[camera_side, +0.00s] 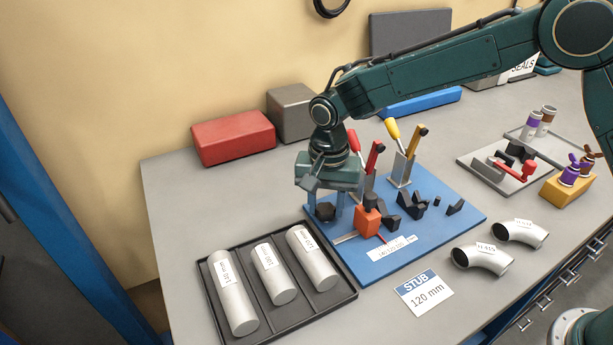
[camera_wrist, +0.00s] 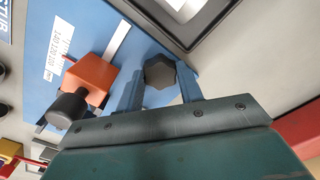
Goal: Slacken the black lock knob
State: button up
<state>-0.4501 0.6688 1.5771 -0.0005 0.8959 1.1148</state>
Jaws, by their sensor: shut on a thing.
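The black lock knob (camera_side: 325,212) is a dark, lobed knob at the left corner of the blue fixture plate (camera_side: 440,240). In the wrist view the knob (camera_wrist: 160,73) sits between the two blue fingers of my gripper (camera_wrist: 160,80). My gripper (camera_side: 326,205) points down over the knob and is shut on it; the fingers partly hide the knob in the side view. An orange block (camera_side: 367,222) stands beside it on the plate, and in the wrist view this block (camera_wrist: 90,78) carries a dark round knob (camera_wrist: 68,108).
Red-handled (camera_side: 374,157) and yellow-handled (camera_side: 417,145) clamps stand behind my gripper. A black tray (camera_side: 346,293) with labelled tubes lies in front. Two pipe elbows (camera_side: 483,257) and a STUB card (camera_side: 424,293) lie right of it. Red (camera_side: 233,138) and grey boxes stand at the back.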

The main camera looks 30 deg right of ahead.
jog(key=n, duration=1)
jog(key=shift+f, duration=0.1)
jog(key=n, duration=0.5)
jog(key=shift+s+n, duration=0.1)
jog(key=shift+n, duration=0.3)
jog(key=n, duration=0.5)
jog(key=shift+d+f, duration=0.1)
jog(key=shift+n, duration=0.3)
jog(key=o, duration=1)
